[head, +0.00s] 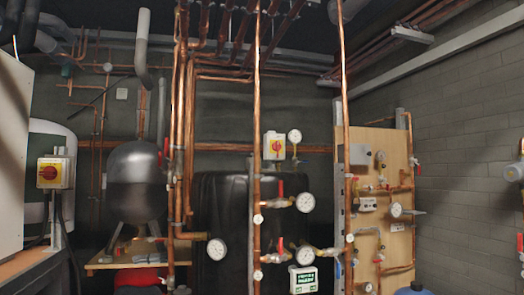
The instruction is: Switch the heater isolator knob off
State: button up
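One isolator knob (48,173) is on a pale box at the far left, beside a white cabinet. The other isolator knob (276,146) is on a pale box near the middle, among copper pipes and left of a round gauge. I cannot read labels that tell which one is the heater isolator. The knob positions are too small to tell surely. My gripper is not in view.
Vertical copper pipes (257,110) run in front of a large dark tank (220,200). Gauges (217,249) and red-handled valves stick out from the pipes. A wooden board (368,145) with fittings stands at the right. A white cabinet (12,150) and bench edge (25,262) border the left.

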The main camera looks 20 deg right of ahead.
aim_at(276, 146)
jog(key=z, duration=0.05)
jog(key=i, duration=0.6)
jog(key=z, duration=0.5)
jog(key=i, duration=1.65)
jog(key=z, duration=0.6)
